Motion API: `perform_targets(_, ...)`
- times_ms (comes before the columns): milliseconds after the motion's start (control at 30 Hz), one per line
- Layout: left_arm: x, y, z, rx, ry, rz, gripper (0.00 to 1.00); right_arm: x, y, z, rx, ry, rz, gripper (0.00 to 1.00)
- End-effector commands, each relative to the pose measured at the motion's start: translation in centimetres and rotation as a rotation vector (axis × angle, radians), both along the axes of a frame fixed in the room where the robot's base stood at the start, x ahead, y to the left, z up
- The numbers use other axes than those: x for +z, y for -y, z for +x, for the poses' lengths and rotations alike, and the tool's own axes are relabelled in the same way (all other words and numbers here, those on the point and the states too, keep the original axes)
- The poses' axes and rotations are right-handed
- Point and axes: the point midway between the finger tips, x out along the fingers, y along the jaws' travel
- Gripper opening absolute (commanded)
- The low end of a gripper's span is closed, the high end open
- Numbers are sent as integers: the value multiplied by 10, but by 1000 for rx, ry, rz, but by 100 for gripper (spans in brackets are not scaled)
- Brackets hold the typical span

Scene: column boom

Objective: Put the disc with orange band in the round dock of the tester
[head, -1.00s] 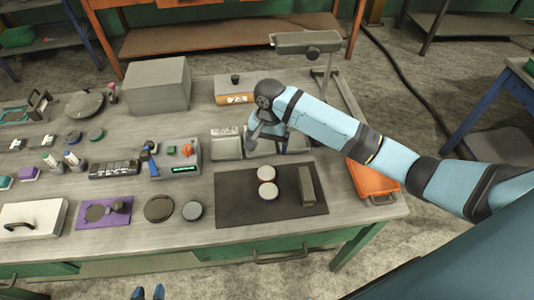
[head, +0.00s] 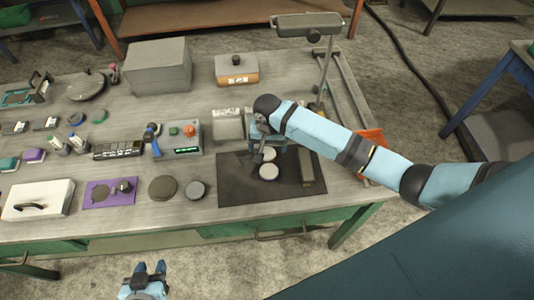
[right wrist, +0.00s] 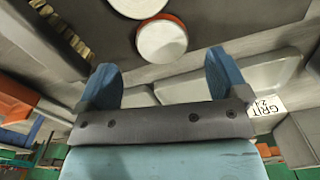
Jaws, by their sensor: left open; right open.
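The disc with orange band (right wrist: 165,40) is pale on top with an orange rim, and lies on the dark mat (head: 235,188). In the head view this disc (head: 269,155) is the farther of two, partly hidden by my right gripper. A second pale disc (head: 268,172) lies just nearer; it also shows in the right wrist view (right wrist: 138,4). My right gripper (head: 262,152) is open and empty, close to the banded disc, which is ahead of its fingertips (right wrist: 164,68). The tester (head: 180,139) is a grey box with a green display; I cannot clearly make out its round dock. My left gripper (head: 151,268) is open at the table's front edge.
Shallow trays (head: 228,125) stand behind the mat. A lamp stand (head: 325,75) rises behind my right arm. Left of the mat are a grey round piece (head: 196,190) and a brown disc (head: 162,187).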

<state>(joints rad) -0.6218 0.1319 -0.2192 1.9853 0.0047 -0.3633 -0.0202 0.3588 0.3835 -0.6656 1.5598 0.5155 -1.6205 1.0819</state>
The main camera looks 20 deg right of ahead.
Motion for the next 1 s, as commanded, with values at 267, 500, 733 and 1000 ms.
perform_targets(267,6,0,-1,2,0,1,43,-38,1,6,0,-2,-2,92)
perform_targets(500,6,-1,-1,3,0,2,43,-44,1,6,1,0,0,92)
perform_targets(733,6,-1,-1,3,0,1,43,-44,1,6,0,0,-1,53)
perform_targets(1000,6,-1,-1,3,0,1,43,-43,1,6,0,1,0,22)
